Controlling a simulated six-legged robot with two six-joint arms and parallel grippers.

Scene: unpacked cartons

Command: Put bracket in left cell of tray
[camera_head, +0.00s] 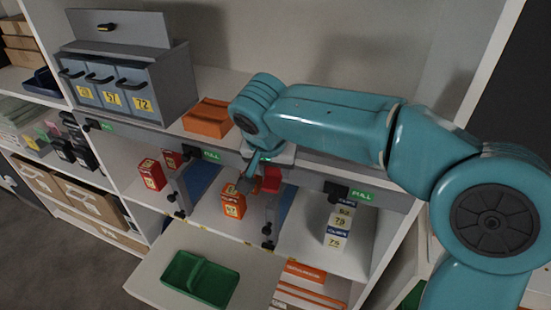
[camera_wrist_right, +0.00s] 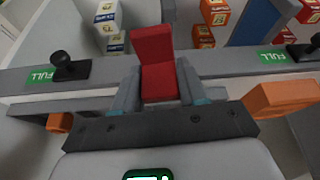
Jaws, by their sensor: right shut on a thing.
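The bracket is a red, L-shaped piece (camera_wrist_right: 157,78) held between the fingers of my right gripper (camera_wrist_right: 160,92) in the wrist view. In the head view the red bracket (camera_head: 271,180) shows just below the wrist of my right gripper (camera_head: 259,181), in front of the shelf bays. The green tray (camera_head: 209,267) lies on a white board at the bottom, with a divider between its two cells. Both cells look empty. The gripper is above and behind the tray, well apart from it. My left gripper is not in view.
An orange bin (camera_head: 207,118) and a grey drawer cabinet (camera_head: 150,85) stand on the upper shelf. Orange boxes (camera_head: 233,202), red boxes (camera_head: 151,174) and white boxes (camera_head: 337,226) stand in the bays below. The white board (camera_head: 150,283) around the tray is clear.

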